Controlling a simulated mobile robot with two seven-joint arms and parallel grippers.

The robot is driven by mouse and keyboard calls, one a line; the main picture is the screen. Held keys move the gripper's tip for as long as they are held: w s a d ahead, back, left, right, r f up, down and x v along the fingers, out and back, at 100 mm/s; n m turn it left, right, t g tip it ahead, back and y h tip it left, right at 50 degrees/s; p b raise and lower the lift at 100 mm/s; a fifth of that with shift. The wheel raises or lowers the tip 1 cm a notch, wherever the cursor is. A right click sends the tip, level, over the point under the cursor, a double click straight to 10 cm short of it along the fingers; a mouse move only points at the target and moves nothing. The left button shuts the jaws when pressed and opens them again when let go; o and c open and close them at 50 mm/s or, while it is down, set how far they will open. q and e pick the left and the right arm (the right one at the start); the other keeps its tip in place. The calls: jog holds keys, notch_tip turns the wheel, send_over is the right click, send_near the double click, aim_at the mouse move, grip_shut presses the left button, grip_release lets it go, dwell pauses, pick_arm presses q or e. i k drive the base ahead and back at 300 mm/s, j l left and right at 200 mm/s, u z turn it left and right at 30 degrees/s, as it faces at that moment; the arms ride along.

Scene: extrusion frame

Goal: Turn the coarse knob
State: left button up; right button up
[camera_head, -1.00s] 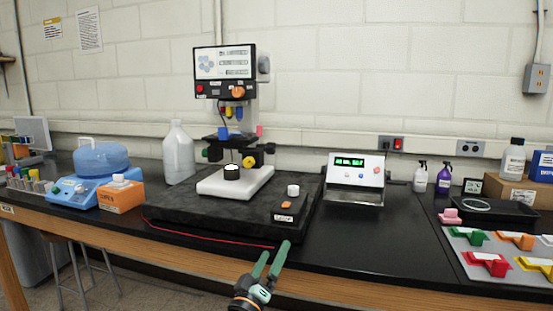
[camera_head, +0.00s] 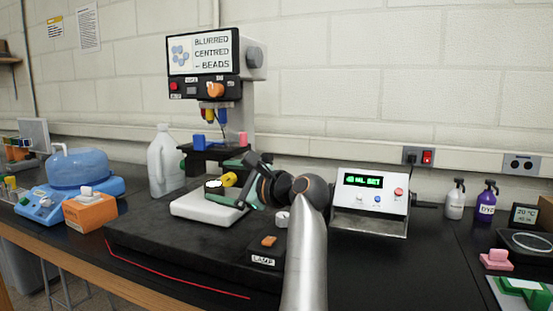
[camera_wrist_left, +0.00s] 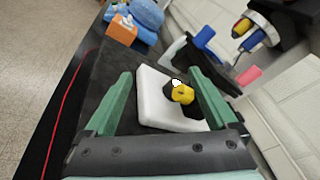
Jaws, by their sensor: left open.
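The microscope (camera_head: 208,151) stands on a white base (camera_head: 205,205) on a black slab. Its yellow-and-black knob (camera_head: 229,180) is on the right side, low down; it also shows in the left wrist view (camera_wrist_left: 183,94), beyond the fingers. I cannot tell from a label that it is the coarse knob. My left gripper (camera_head: 240,183) is open, its green fingers pointing at the knob from the right. In the left wrist view the knob lies between the lines of the two fingers (camera_wrist_left: 160,78), and contact does not show. The right gripper is not seen.
A lamp box (camera_head: 266,252) and a display unit (camera_head: 371,200) stand to the right. A white bottle (camera_head: 163,160) stands behind left. The slab's front left part is clear.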

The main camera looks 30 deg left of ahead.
aim_at(267, 158)
jog(key=i, duration=1)
